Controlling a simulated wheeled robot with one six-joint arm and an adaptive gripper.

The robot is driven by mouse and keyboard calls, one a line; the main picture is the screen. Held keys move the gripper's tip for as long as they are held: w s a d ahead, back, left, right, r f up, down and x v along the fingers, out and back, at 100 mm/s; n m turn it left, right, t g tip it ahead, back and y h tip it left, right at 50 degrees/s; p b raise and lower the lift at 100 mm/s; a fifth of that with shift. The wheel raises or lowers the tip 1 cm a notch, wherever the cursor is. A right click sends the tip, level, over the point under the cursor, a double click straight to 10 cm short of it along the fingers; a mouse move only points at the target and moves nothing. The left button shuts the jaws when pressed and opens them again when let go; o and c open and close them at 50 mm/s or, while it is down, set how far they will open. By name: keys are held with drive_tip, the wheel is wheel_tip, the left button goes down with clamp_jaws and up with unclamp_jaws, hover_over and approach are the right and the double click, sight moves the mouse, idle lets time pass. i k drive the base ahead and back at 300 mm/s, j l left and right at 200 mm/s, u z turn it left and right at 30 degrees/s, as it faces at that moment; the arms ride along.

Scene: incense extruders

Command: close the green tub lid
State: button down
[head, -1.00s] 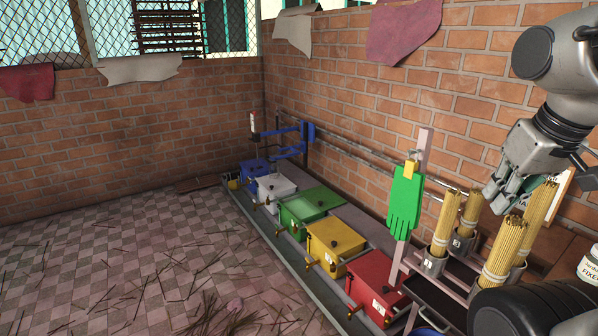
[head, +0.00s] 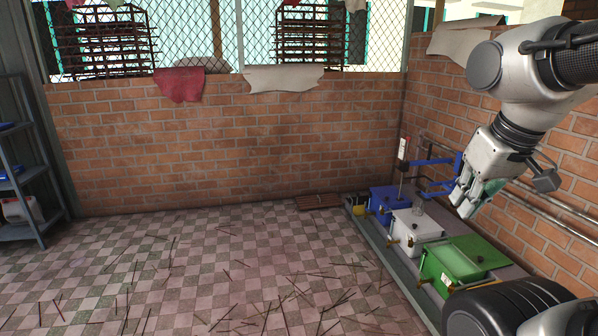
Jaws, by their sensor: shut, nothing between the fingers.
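The green tub (head: 436,284) stands in the row of tubs at the lower right of the head view. A light green surface shows inside its rim, so its top looks uncovered. Its darker green lid (head: 482,249) appears folded back on the wall side. My gripper (head: 461,207) is shut and empty, up in front of the wall and above the row in the picture. It is apart from the tub and lid. My own dark body part hides the area just below the green tub.
A white tub (head: 407,238) and a blue tub (head: 383,208) with a blue stand (head: 436,165) follow toward the corner. Pipes (head: 552,207) run along the right wall. A shelf (head: 22,190) stands at far left. The tiled floor (head: 200,270) is open, with scattered sticks.

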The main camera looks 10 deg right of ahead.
sight(480, 252)
drive_tip(key=i+j, duration=0.1)
drive_tip(key=i, duration=1.75)
drive_tip(key=i+j+z, duration=0.1)
drive_tip(key=i+z, duration=0.15)
drive_tip(key=i, duration=0.2)
drive_tip(key=i+j+z, duration=0.25)
drive_tip(key=i, duration=0.15)
drive_tip(key=i+l+z, duration=0.1)
drive_tip(key=z, duration=0.4)
drive_tip(key=i+z, duration=0.3)
drive_tip(key=z, duration=0.2)
drive_tip(key=i+j+z, duration=0.1)
drive_tip(key=i+z, duration=0.15)
drive_tip(key=z, duration=0.25)
drive_tip(key=i+j+z, duration=0.1)
drive_tip(key=z, duration=0.25)
drive_tip(key=i, duration=0.1)
